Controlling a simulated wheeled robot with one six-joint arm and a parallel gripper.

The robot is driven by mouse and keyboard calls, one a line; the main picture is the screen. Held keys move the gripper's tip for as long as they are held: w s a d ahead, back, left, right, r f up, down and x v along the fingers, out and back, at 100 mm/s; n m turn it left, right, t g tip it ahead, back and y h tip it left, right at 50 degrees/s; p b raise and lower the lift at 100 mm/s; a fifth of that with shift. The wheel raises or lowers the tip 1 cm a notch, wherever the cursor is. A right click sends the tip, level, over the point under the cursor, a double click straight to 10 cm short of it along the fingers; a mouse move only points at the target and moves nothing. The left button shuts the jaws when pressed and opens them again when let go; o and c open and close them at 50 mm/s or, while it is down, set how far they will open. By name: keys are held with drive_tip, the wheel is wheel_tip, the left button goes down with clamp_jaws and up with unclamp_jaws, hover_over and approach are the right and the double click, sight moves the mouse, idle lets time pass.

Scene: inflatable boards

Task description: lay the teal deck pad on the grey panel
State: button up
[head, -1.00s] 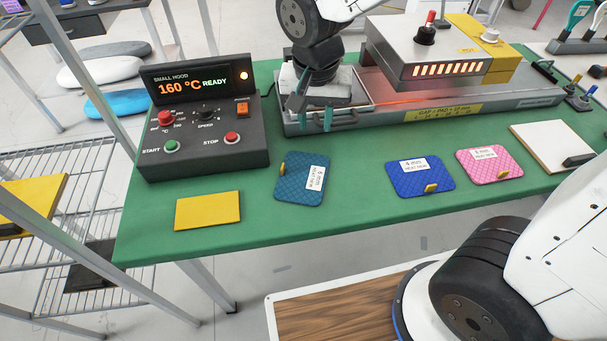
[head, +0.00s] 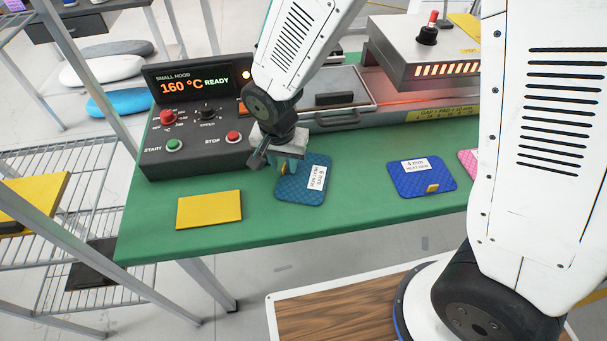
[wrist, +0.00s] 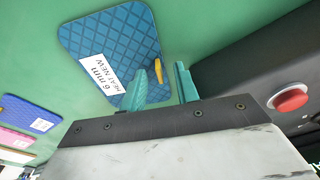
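The teal deck pad (head: 308,190), with a white 6 mm label, lies flat on the green table. In the wrist view the pad (wrist: 105,35) has a yellow tab (wrist: 158,70) on its edge. My gripper (head: 286,166) is over the pad's left edge in the head view. In the wrist view its two teal fingers (wrist: 160,85) are apart with nothing between them, and the tab is just beyond their tips. The grey panel (head: 318,88), with a black block on it, lies in the low tray at the back, partly hidden by my arm.
A control box (head: 190,135) stands left of the gripper. A yellow plate (head: 208,210) lies left of the pad, and a blue pad (head: 422,178) lies to its right. A hood (head: 408,50) glows over the track behind. Green table is clear between teal and blue pads.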

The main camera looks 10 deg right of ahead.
drive_tip(key=shift+f, duration=0.1)
drive_tip(key=shift+c, duration=0.3)
clamp_jaws()
drive_tip(key=shift+r, duration=0.2)
